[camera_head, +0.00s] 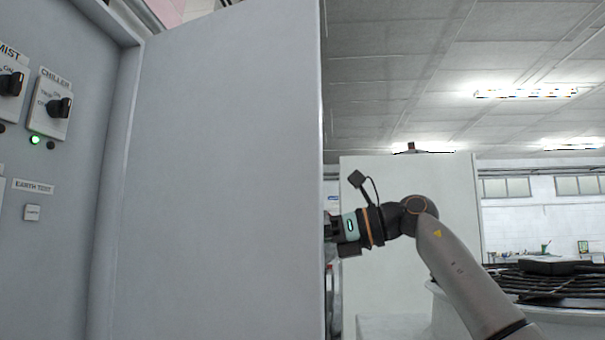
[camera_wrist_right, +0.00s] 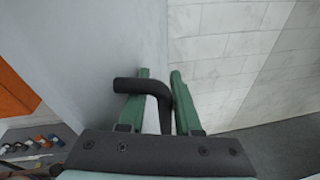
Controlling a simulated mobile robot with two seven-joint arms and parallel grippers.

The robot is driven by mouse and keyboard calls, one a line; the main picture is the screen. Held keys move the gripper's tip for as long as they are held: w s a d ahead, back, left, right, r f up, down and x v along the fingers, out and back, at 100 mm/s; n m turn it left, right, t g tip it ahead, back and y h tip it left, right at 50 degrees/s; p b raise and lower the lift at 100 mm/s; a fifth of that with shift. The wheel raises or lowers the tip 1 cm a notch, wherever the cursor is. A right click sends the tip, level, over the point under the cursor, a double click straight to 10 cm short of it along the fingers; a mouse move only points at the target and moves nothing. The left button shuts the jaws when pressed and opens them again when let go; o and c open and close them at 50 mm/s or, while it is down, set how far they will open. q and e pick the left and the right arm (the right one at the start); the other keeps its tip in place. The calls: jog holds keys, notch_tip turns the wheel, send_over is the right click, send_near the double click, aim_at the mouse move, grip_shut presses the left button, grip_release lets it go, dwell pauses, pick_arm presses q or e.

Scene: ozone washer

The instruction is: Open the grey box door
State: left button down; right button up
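The grey box door (camera_head: 225,180) stands swung open in the head view, a large plain panel hinged at its left beside the grey control box (camera_head: 70,180). My right gripper (camera_head: 333,228) is at the door's right edge, its fingers hidden behind the door in the head view. In the right wrist view the two green fingers (camera_wrist_right: 160,75) are apart, with the bent black handle (camera_wrist_right: 158,92) between and across them. Space shows beside the handle, so they do not look clamped on it. The door face (camera_wrist_right: 95,60) is to the left there. My left gripper is not in view.
The box carries black rotary switches (camera_head: 60,107) and a lit green lamp (camera_head: 35,139). A large white cabinet (camera_head: 408,270) stands behind my right arm. A round white tub (camera_head: 560,316) with dark coiled material is at the lower right.

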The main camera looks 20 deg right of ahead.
aim_at(309, 235)
jog(key=shift+s+r, duration=0.45)
jog(key=shift+r, duration=0.3)
jog(key=shift+w+d+f, duration=0.1)
jog(key=shift+d+f, duration=0.05)
jog(key=shift+d, duration=0.25)
jog(key=shift+f+v, duration=0.1)
jog(key=shift+v, duration=0.5)
jog(key=shift+f+v, duration=0.15)
jog(key=shift+v, duration=0.45)
jog(key=f+v, duration=0.2)
jog(key=v, duration=0.8)
jog(key=shift+d+f, duration=0.3)
jog(key=shift+d, duration=0.25)
